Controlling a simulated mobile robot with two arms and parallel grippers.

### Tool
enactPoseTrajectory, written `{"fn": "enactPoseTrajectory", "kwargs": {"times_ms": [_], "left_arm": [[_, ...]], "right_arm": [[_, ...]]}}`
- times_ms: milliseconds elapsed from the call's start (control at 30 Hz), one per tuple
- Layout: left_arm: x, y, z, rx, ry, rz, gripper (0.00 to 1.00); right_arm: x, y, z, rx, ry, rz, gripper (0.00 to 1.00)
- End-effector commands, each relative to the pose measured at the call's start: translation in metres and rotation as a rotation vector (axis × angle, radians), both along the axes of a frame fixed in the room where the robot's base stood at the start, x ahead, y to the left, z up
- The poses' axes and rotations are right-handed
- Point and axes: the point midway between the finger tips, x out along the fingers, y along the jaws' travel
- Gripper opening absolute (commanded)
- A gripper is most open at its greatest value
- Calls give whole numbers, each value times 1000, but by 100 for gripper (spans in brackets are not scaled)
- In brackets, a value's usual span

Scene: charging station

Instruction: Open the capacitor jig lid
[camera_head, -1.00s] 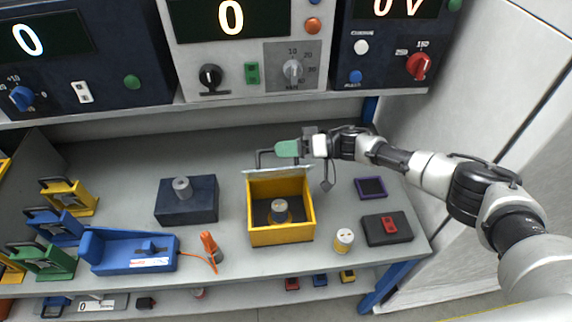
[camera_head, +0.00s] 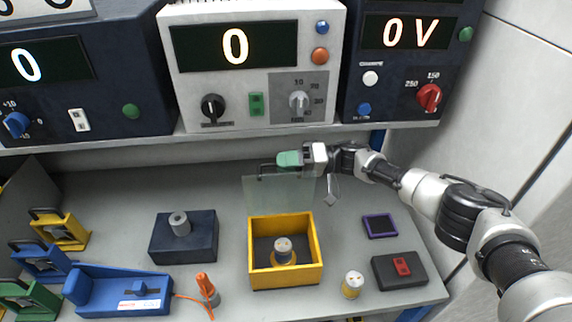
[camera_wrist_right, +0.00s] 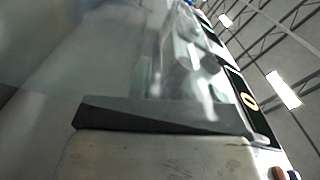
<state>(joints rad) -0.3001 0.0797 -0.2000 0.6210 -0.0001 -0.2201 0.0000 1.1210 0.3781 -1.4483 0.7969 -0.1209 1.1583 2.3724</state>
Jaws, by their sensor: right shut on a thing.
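The capacitor jig is a yellow open-topped box (camera_head: 257,268) in the middle of the bench. Its clear lid (camera_head: 280,192) stands raised, roughly upright, along the box's back edge. A capacitor (camera_head: 284,246) stands inside the box. My right gripper (camera_head: 290,160), with green fingertips, is shut on the dark handle (camera_head: 266,165) at the lid's top edge; the fingers partly hide the handle. The right wrist view shows clear, blurred panel surfaces and a dark bar close up. My left gripper is not in view.
A dark block (camera_head: 185,240) with a grey cylinder stands left of the jig. A blue fixture (camera_head: 120,290), an orange probe (camera_head: 207,288), another capacitor (camera_head: 352,284) and a red-switch box (camera_head: 400,270) surround it. Instruments (camera_head: 250,65) stand on the shelf above.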

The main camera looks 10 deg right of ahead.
Motion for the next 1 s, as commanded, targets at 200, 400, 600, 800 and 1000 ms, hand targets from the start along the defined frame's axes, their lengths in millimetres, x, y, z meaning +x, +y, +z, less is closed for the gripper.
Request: {"fn": "enactPoseTrajectory", "kwargs": {"times_ms": [200, 400, 600, 800, 1000], "left_arm": [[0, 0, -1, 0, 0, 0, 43], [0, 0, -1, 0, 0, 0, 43], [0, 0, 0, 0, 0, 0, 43], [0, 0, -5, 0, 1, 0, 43], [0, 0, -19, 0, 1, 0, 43]], "right_arm": [[-1, 0, -5, -7, 0, -3, 0], [-1, 0, -5, -8, 1, -2, 38], [-1, 0, -4, -5, 1, -1, 38], [0, -11, -5, -5, 0, -1, 38], [1, -50, -8, -7, 1, -5, 38]]}}
